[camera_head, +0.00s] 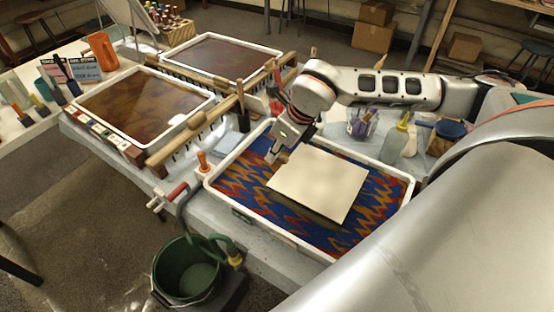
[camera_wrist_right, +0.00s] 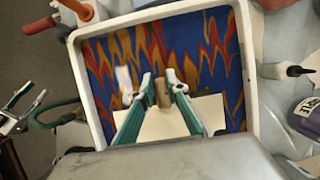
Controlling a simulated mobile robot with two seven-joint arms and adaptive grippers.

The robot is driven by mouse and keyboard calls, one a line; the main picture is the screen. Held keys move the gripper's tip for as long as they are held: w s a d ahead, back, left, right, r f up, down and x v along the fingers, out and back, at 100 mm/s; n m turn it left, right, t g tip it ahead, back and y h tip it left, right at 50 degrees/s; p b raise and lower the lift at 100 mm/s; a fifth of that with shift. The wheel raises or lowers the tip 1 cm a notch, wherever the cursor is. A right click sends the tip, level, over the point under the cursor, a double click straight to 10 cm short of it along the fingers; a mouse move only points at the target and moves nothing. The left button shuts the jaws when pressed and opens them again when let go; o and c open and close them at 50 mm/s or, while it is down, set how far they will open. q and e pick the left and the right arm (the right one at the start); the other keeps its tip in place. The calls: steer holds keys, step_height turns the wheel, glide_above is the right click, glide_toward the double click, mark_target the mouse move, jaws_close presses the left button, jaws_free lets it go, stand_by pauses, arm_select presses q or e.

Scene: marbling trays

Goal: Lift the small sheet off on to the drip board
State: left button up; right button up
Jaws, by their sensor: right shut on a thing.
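The small sheet (camera_head: 318,183) is cream and flat. It is over the near tray (camera_head: 405,192), whose bath carries a blue, red and orange zigzag pattern. My right gripper (camera_head: 272,158) is at the sheet's far left edge, shut on a small brown piece there. In the right wrist view my right gripper (camera_wrist_right: 163,95) has its fingers either side of that brown piece (camera_wrist_right: 162,92), with the sheet (camera_wrist_right: 165,124) behind it. A dark shadow under the sheet's near edge suggests it is above the bath. I cannot make out the drip board.
Two more white trays with brown baths stand behind, one at left (camera_head: 150,105) and one farther back (camera_head: 222,58). A wooden rake (camera_head: 190,135) lies between trays. Jars and bottles (camera_head: 393,143) stand right of the near tray. A green bucket (camera_head: 187,275) is below the table's front.

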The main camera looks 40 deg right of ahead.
step_height(320, 180, up, 16)
steer(key=p, duration=0.1)
steer(key=shift+r+p, duration=0.25)
steer(key=shift+p, duration=0.05)
steer(key=shift+r, duration=0.35)
steer(key=shift+r+t, duration=0.4)
steer(key=shift+r, duration=1.2)
